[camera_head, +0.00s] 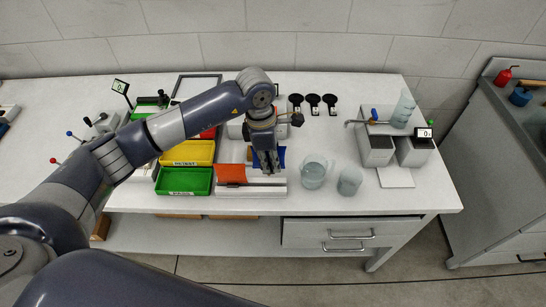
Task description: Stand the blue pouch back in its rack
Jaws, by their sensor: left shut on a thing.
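My left gripper (268,168) points down over the white rack (265,190) near the front edge of the table. It is shut on the blue pouch (282,155), which shows only in part around the fingers. The pouch is over or just behind the right part of the rack; I cannot tell whether it touches it. An orange pouch (230,174) leans in the left part of the rack. My right gripper is not in view.
Green (184,181) and yellow (188,153) bins stand left of the rack. A glass beaker (313,171) and a second grey vessel (349,181) stand close to its right. A grey two-bin machine (377,150) is farther right. The table's front right is clear.

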